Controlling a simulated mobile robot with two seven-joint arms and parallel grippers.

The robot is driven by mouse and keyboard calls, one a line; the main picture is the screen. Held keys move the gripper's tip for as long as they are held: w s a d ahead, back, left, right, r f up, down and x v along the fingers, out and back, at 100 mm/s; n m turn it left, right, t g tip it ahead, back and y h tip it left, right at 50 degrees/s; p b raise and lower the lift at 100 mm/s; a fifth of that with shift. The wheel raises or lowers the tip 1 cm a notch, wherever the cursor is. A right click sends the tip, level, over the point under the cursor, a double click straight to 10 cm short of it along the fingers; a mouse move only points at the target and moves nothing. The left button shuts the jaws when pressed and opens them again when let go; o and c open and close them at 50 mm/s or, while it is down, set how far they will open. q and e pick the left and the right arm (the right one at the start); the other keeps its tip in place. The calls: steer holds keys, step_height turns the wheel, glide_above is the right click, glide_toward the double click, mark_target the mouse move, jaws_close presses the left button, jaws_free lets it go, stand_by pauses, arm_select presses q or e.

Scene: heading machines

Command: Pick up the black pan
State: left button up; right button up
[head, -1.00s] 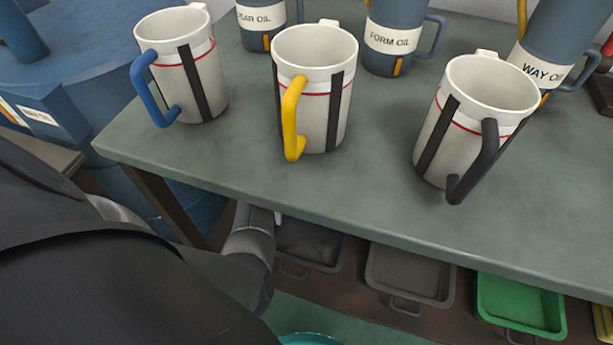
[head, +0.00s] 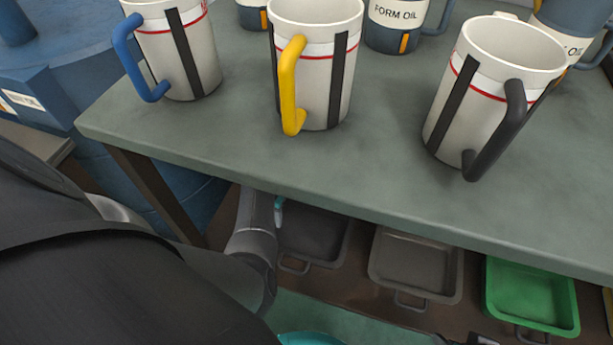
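The black pan (head: 316,236) is the darkest of the pans on the low shelf under the table. It is at the left end of the row, with its front handle towards me and its back under the table edge. My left arm comes in from the left and reaches up under the table edge, just left of the black pan. Only a small teal piece at its end, perhaps part of my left gripper (head: 279,211), shows by the pan's left rim. The fingers are mostly hidden, and I cannot tell whether they touch the pan.
A grey-brown pan (head: 414,266) and a green pan (head: 532,297) lie to the right on the shelf. The table (head: 330,180) overhangs them. White mugs with blue, yellow (head: 290,85) and black handles stand on it. A blue drum stands at left.

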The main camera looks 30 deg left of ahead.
arm_select(q)
steer(key=shift+f, duration=0.1)
jaws_close()
stand_by(0.3)
stand_by(1.2)
